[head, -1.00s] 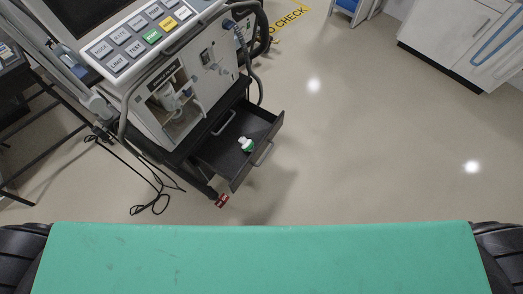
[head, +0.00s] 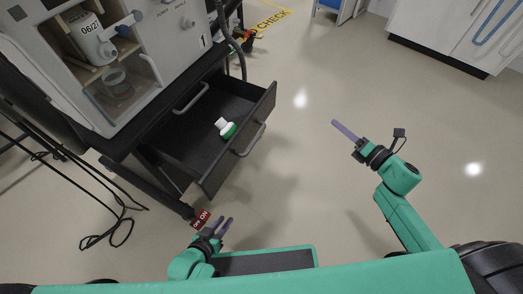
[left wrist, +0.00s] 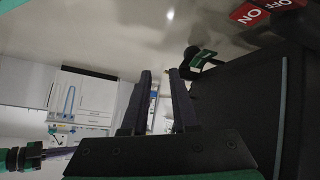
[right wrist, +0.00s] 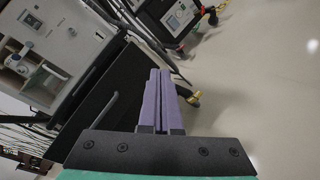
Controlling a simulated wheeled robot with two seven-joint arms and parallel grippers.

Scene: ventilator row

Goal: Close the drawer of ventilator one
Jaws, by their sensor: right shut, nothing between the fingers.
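The near ventilator (head: 150,75) fills the upper left of the head view. Its dark drawer (head: 240,150) stands pulled out below the cabinet, and a white and green item (head: 226,128) lies inside. A bar handle (head: 250,140) runs across the drawer front. My right gripper (head: 343,130) is shut and empty, to the right of the drawer and clear of it. Its fingers are together in the right wrist view (right wrist: 158,98), with the dark drawer front to their left. My left gripper (head: 226,227) is open and empty, below the drawer's near corner, beside a red tag.
The red ON/OFF tag (head: 200,219) sits on the cart's near foot. Black cables (head: 108,215) lie on the floor at left. White cabinets (head: 450,35) stand at the upper right. The floor right of the drawer is open. Another machine (right wrist: 180,18) shows in the right wrist view.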

